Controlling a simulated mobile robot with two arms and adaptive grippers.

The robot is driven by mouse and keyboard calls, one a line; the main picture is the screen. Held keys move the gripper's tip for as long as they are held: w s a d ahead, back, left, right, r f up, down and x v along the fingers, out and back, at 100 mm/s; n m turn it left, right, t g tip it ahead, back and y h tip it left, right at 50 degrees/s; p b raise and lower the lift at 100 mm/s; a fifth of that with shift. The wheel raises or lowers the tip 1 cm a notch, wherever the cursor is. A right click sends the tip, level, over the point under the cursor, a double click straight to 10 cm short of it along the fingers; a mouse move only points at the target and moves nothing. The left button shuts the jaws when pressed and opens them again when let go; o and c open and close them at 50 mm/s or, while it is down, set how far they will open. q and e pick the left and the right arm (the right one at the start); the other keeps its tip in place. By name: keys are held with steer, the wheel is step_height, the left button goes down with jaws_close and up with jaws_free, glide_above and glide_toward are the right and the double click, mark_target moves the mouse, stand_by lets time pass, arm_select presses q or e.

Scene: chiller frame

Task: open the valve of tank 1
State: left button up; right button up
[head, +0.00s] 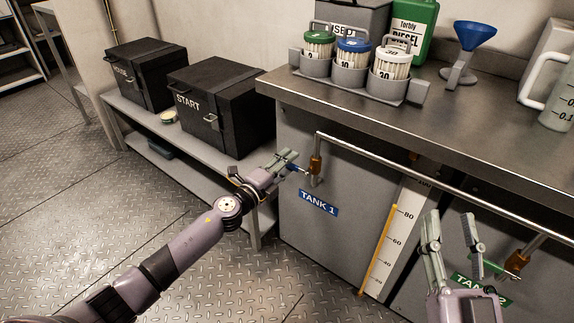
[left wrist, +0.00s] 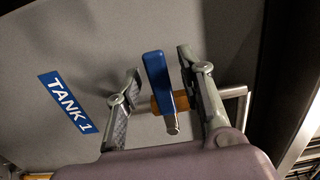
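The valve of tank 1 has a blue handle (head: 296,168) on a brass body (head: 315,165) at the end of the pipe, above the blue TANK 1 label (head: 318,203). My left gripper (head: 289,157) is at this handle. In the left wrist view, the blue handle (left wrist: 157,80) stands between the open fingers of my left gripper (left wrist: 159,60), with a gap on each side. The TANK 1 label (left wrist: 67,102) lies to the left there. My right gripper (head: 453,228) is open and empty, in front of the cabinet near the second valve.
The steel counter (head: 470,110) carries a rack (head: 350,85) of capped containers, a green diesel can (head: 415,28) and a blue funnel (head: 475,35). The pipe (head: 420,178) runs along the cabinet front. A low shelf (head: 190,140) with black boxes stands left.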

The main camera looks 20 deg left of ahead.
arm_select(q)
steer(key=shift+w+d, duration=0.1)
steer(key=shift+c, duration=0.3)
jaws_close()
stand_by(0.6)
